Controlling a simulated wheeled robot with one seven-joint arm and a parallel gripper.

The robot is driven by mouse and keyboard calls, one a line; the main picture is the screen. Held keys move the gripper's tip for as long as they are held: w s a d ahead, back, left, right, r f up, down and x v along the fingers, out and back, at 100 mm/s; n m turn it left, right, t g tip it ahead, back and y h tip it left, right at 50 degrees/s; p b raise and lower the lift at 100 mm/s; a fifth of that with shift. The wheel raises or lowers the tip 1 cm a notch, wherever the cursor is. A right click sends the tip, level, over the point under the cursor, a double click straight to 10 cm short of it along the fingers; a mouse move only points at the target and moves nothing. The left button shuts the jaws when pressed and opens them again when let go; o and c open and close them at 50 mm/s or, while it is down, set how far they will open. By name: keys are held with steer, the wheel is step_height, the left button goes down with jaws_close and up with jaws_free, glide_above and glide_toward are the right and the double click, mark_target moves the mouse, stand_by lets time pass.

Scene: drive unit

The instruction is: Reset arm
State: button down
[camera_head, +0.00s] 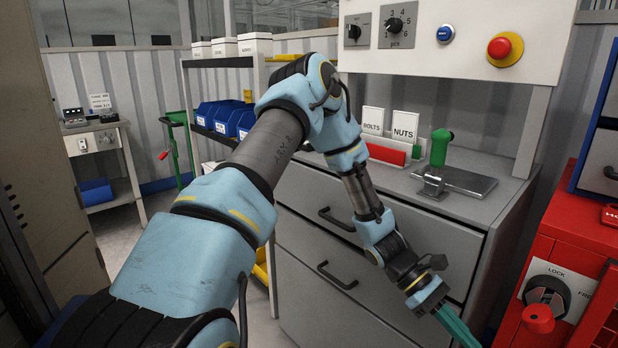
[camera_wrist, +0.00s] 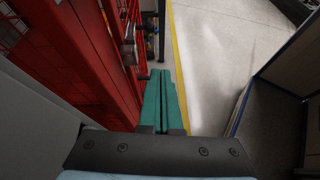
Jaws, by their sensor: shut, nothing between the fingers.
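My arm crosses the head view from lower left, bends at the top centre and reaches down to the lower right. My gripper (camera_head: 458,328) is in front of the grey drawer cabinet, low and to the left of the red cabinet. Its green fingers run to the bottom edge of the head view. In the wrist view the two green fingers of my gripper (camera_wrist: 162,85) lie side by side, shut, with nothing held. They point down past the red cabinet toward the floor.
The grey drawer cabinet (camera_head: 330,255) has handles and a worktop with a green-handled tool (camera_head: 440,147). The red cabinet (camera_head: 560,260) with a lock knob stands at right. A wire-mesh red structure (camera_wrist: 80,55) is close left in the wrist view. Floor (camera_wrist: 210,60) is clear.

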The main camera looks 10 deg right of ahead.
steer(key=w+a+r+m+t+y+p, duration=0.1)
steer(key=w+a+r+t+p, duration=0.1)
steer(key=w+a+r, duration=0.35)
steer(key=w+a+r+m+t+y+p, duration=0.1)
steer(key=w+a+r+m+t+y, duration=0.1)
steer(key=a, duration=0.7)
steer(key=w+a+r+m+t+y+p, duration=0.1)
steer(key=w+a+r+t+p, duration=0.1)
steer(key=w+a+r, duration=0.35)
steer(key=a+r+m+t+y+p, duration=0.1)
steer(key=a+r, duration=0.4)
steer(key=a, duration=0.5)
steer(key=a+r+m+t+y+p, duration=0.2)
steer(key=a+r+t, duration=0.3)
steer(key=a, duration=0.5)
steer(key=shift+w+a+r+p, duration=0.15)
steer(key=shift+w+r+p, duration=0.3)
steer(key=shift+r+p, duration=0.35)
